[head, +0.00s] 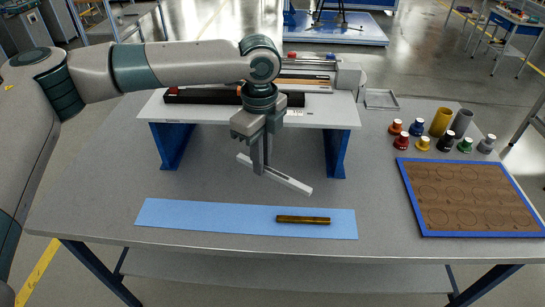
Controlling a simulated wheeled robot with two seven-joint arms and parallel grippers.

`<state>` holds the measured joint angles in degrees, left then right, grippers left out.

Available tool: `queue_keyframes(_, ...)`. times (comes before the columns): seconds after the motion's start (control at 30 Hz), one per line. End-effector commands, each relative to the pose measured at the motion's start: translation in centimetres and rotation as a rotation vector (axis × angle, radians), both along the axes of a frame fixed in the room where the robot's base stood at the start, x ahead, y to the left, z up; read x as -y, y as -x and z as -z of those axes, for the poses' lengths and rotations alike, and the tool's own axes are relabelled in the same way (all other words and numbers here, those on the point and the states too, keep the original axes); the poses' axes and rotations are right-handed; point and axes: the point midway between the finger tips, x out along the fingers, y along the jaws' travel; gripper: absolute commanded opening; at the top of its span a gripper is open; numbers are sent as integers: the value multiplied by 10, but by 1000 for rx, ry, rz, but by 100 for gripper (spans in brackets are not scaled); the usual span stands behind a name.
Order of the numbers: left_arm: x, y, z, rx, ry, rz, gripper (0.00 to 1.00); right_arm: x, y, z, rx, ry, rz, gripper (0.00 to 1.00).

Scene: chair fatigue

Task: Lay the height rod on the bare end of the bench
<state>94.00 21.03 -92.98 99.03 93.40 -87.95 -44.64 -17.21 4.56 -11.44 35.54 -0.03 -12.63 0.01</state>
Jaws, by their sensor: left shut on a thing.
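My left gripper (260,168) is shut on a pale, slim rod (290,181), which I take to be the height rod. The rod is held slantwise above the grey bench (90,190), its right end lower in the picture. The gripper fingers hide part of it. A dark brass-coloured bar (303,220) lies on the blue mat (200,217) at the front of the bench. My right gripper is not in view.
A white raised stand (330,115) on blue legs carries a long device at the back. A blue-rimmed brown board (411,195) lies at the right, with several coloured knobs and two cylinders behind it. The bench's left end is bare.

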Motion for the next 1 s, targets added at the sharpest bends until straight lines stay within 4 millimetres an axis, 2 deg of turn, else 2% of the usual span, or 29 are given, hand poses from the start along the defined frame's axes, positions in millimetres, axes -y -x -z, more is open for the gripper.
queue_keyframes(0.4,-65,20,0,2,-1,-762,0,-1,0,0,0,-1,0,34)
queue_keyframes(1.0,-145,65,1,3,0,-1847,0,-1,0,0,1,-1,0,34)
